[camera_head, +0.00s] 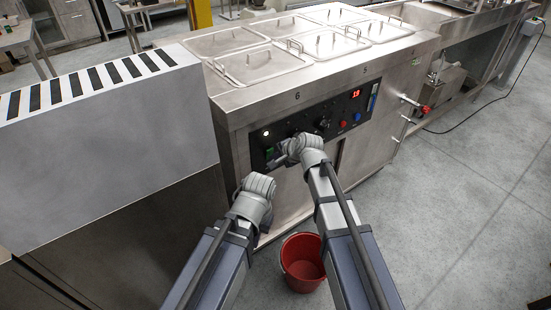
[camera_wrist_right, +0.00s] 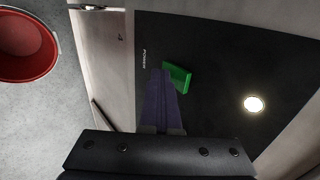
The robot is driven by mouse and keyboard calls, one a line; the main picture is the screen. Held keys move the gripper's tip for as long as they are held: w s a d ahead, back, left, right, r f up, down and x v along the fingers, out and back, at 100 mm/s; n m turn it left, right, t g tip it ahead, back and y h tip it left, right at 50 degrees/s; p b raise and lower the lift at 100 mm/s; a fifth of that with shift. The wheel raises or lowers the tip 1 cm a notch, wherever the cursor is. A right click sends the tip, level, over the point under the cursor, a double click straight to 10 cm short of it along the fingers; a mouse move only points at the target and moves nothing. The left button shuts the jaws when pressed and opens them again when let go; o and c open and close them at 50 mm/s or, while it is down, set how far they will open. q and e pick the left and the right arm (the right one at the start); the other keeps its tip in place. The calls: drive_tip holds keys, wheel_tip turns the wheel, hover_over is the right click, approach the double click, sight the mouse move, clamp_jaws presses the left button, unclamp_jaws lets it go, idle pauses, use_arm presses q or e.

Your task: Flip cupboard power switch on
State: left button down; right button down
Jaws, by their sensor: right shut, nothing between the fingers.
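The green power switch (camera_wrist_right: 180,77) sits on the black control panel (camera_wrist_right: 225,60), beside a small "POWER" label in the right wrist view. In the head view a green patch of the switch (camera_head: 269,153) shows just left of my right gripper (camera_head: 278,160). My right gripper's fingers (camera_wrist_right: 160,85) are shut with nothing between them. Their tips are right beside the switch; I cannot tell whether they touch it. My left arm's wrist (camera_head: 257,187) is low in front of the cupboard (camera_head: 292,190), and its fingers are not clear to see.
A lit white lamp (camera_wrist_right: 254,104) is on the panel near the switch. Knobs, a red display (camera_head: 355,94) and buttons are further right. A red bucket (camera_head: 302,262) stands on the floor below my arms. Lidded pans (camera_head: 262,63) fill the top.

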drive_tip(key=shift+r, duration=0.1)
drive_tip(key=shift+r+p, duration=0.75)
drive_tip(key=shift+p, duration=0.1)
drive_tip(key=s+d+f+p+v, duration=0.1)
drive_tip(key=p+v, duration=0.6)
drive_tip(key=v, duration=0.6)
drive_tip(key=shift+s+f+p, duration=0.3)
drive_tip(key=shift+f+p, duration=0.1)
drive_tip(key=shift+d, duration=0.1)
